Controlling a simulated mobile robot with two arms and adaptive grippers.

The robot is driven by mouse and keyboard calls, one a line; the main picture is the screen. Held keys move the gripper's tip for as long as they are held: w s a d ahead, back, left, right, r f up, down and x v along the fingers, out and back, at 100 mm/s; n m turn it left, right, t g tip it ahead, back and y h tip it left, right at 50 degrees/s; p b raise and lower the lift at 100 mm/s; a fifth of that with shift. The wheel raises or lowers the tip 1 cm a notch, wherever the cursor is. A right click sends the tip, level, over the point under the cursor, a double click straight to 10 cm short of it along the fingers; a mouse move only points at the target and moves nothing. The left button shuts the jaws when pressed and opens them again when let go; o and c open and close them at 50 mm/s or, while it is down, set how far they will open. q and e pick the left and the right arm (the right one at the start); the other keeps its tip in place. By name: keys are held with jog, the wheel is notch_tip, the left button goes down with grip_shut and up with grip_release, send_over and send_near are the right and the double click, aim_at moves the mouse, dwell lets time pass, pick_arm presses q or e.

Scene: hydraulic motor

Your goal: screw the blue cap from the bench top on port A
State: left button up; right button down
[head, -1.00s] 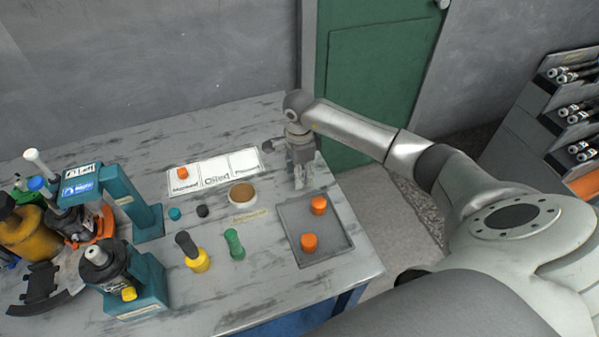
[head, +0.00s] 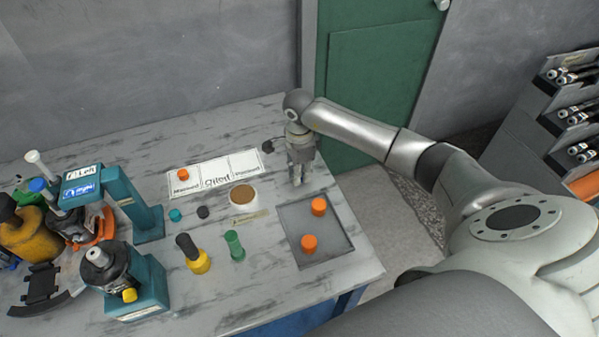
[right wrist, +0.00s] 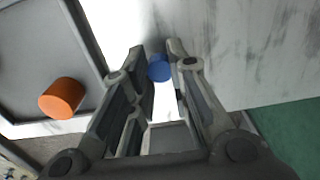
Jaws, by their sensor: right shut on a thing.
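The blue cap (right wrist: 159,68) sits between the fingertips of my right gripper (right wrist: 157,56) in the right wrist view. The fingers are shut on it. In the head view my right gripper (head: 297,180) points down at the bench's right back edge, beyond the grey tray; the cap is hidden there. A dark motor (head: 104,263) stands on a teal stand at the front left, with a yellow cap (head: 129,295) low on its front. I cannot tell which port is A. My left gripper is not in view.
The grey tray (head: 325,254) holds two orange caps (head: 309,243). A teal press-like stand (head: 149,221) rises at the left.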

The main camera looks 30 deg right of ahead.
jog(key=shift+r+p, duration=1.35)
jog(key=shift+r, duration=1.35)
jog(key=shift+f, duration=0.1)
